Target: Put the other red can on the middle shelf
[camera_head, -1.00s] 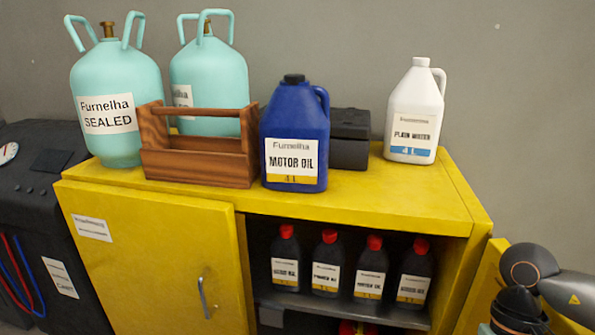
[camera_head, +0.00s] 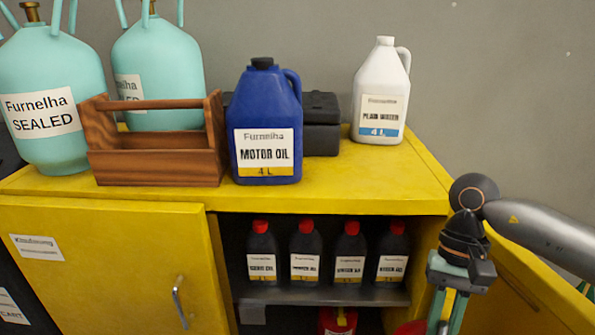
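A red can (camera_head: 337,321) with a small yellow mark shows at the bottom edge, inside the yellow cabinet below the metal shelf; its lower part is cut off. A second red patch (camera_head: 410,328) shows at the bottom edge, just left of my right gripper's fingers; too little shows to tell what it is. The shelf (camera_head: 320,295) above holds several black bottles with red caps. My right gripper (camera_head: 446,318) points down in front of the cabinet's right side. Its teal fingers stand apart, but their tips are out of frame, so a grip is hidden. My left gripper is not in view.
The open right door (camera_head: 520,285) stands beside my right arm; the left door (camera_head: 100,270) is closed. On the cabinet top stand teal tanks (camera_head: 50,90), a wooden carrier (camera_head: 160,165), a blue oil jug (camera_head: 265,125), a black box (camera_head: 320,125) and a white jug (camera_head: 382,95).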

